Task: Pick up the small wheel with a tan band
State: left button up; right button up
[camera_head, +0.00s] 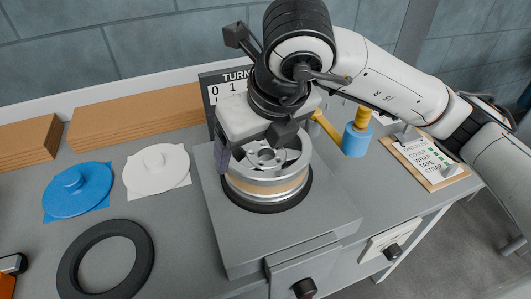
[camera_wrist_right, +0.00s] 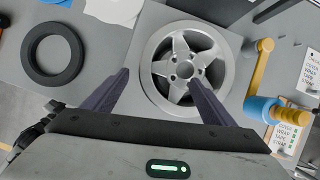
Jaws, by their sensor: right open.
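The small wheel (camera_head: 265,183) is silver with a tan band around its side. It lies flat on a black ring on the raised grey block (camera_head: 230,240), with its spoked face up. In the right wrist view the wheel (camera_wrist_right: 181,68) shows from above, with its five-spoke face. My right gripper (camera_wrist_right: 164,80) is open, its two dark fingers apart over the near part of the wheel. In the head view my right gripper (camera_head: 255,150) hangs over the wheel's back left part and hides some of it. I cannot tell whether the fingers touch the wheel. My left gripper is not in view.
A black tire (camera_head: 106,262) lies at the front left. A blue cover (camera_head: 78,190) and a white cover (camera_head: 157,170) lie behind it. A blue and yellow tool (camera_head: 356,138) stands right of the block, near a clipboard (camera_head: 425,160). Cardboard boxes (camera_head: 135,112) line the back.

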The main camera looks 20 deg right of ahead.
aim_at(244, 161)
jog(key=p+x, duration=0.1)
jog(key=x, duration=0.5)
jog(key=shift+w+a+f, duration=0.15)
jog(key=shift+w+a, duration=0.05)
jog(key=shift+w, duration=0.1)
jog(key=shift+c, duration=0.4)
jog(key=c, duration=1.4)
jog(key=shift+c, duration=0.9)
notch_tip(244, 161, up, 10)
jog(key=shift+b, duration=0.35)
